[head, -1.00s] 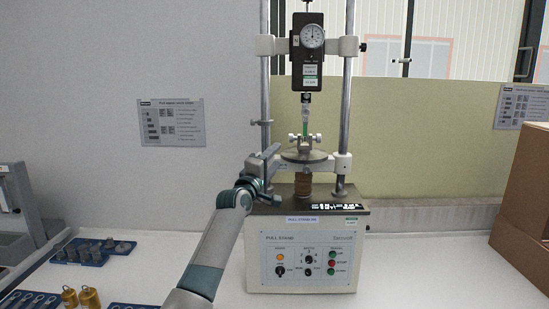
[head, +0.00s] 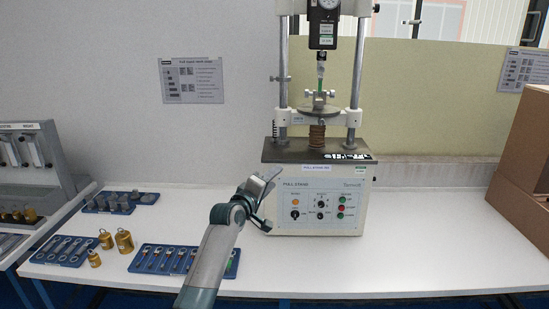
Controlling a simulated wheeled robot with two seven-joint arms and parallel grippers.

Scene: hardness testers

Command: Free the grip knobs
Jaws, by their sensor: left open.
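The pull stand (head: 318,205) is on the white table. A green specimen (head: 319,86) stands upright between its upper grip (head: 320,68) and its lower grip (head: 319,98). Small knobs (head: 331,94) stick out at the sides of the lower grip, above a round plate. The knobs are too small to tell whether they are tight. My left gripper (head: 266,190) is open and empty, in front of the left side of the stand's control box, well below the grips. My right gripper is out of view.
Blue trays (head: 185,273) with small parts and brass weights (head: 124,240) are on the table at left. A cardboard box (head: 520,150) is at the right. The table right of the stand is clear.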

